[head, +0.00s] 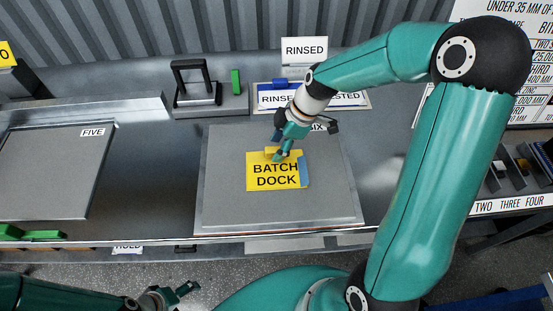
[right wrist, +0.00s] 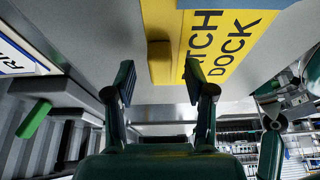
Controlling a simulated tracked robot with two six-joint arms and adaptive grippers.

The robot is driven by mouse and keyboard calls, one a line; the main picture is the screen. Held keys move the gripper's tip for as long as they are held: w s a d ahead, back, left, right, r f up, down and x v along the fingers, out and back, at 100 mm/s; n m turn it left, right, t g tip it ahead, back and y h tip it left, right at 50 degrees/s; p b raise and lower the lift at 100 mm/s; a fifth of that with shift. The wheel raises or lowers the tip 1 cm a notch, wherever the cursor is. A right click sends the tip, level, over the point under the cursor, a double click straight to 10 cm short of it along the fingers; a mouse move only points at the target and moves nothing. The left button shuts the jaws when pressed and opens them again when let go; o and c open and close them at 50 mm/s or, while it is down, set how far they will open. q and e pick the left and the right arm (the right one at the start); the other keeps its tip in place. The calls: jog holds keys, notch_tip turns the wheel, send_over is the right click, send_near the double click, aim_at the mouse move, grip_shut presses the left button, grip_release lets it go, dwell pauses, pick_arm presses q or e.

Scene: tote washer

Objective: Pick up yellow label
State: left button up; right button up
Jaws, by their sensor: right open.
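The yellow label (head: 277,181) reads BATCH DOCK, has a blue strip at its right end, and lies on the grey plate marked SIX. A small yellow block (head: 271,151) sits at its far edge. My right gripper (head: 281,154) is over that edge and hides part of the label. In the right wrist view my right gripper (right wrist: 158,82) is open, the yellow block (right wrist: 160,63) is just beyond and between its fingertips, and the label (right wrist: 228,38) is to the right. I cannot tell whether they touch. My left gripper (head: 172,294) is low at the bottom, away from the label.
The grey plate (head: 222,205) has bare room around the label. Behind it are a RINSED sign (head: 304,50), another blue and white sign (head: 350,99) and a black-handled block (head: 196,85). Plate FIVE (head: 45,175) is at left. A green bar (head: 236,80) stands behind.

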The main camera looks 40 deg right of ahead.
jog(key=shift+a+f, duration=0.25)
jog(key=shift+f, duration=0.35)
grip_shut()
